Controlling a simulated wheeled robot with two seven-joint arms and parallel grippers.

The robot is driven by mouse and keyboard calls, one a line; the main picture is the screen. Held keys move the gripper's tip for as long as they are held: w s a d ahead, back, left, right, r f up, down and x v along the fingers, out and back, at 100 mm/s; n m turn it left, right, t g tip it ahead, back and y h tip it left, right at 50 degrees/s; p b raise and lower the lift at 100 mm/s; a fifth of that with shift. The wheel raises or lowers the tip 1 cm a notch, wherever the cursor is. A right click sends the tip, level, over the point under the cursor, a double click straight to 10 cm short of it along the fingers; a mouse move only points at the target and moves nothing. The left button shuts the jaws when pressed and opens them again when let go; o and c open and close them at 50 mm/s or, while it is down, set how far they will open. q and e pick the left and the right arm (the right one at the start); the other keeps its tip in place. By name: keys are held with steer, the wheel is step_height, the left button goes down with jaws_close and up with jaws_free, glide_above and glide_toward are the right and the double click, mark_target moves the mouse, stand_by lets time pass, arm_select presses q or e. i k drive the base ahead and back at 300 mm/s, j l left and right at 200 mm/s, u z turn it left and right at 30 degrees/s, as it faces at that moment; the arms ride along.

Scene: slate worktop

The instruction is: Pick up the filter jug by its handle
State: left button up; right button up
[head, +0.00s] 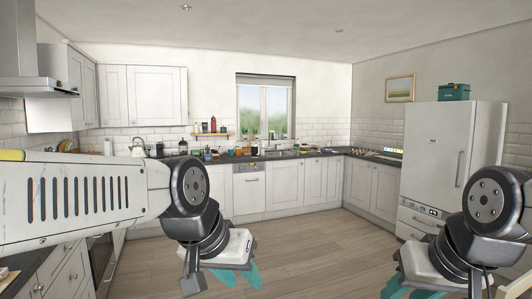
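I cannot pick out the filter jug for certain. Several small items stand on the far worktop (225,160), too small to tell apart well. My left gripper (238,277) hangs low in the middle left of the head view, its teal fingers apart with nothing seen between them. My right gripper (410,287) is at the lower right, its teal fingers also apart, partly cut by the lower edge. Both are over the floor on the near side, well away from the far worktop.
A pale kettle (139,147) and a dark cafetiere (183,147) stand on the worktop at the back left. A white fridge (450,160) with a teal box (454,92) on top stands at the right. The wooden floor (300,240) between is clear.

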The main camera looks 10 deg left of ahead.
mark_target(255, 147)
steer(key=i+u, duration=0.2)
steer(key=u, duration=0.25)
steer(key=i, duration=6.35)
steer(key=i+z, duration=0.15)
steer(key=i, duration=0.4)
steer(key=i+j+z, duration=0.2)
steer(key=i, duration=0.35)
steer(key=i+j+z, duration=0.15)
steer(key=i, duration=0.35)
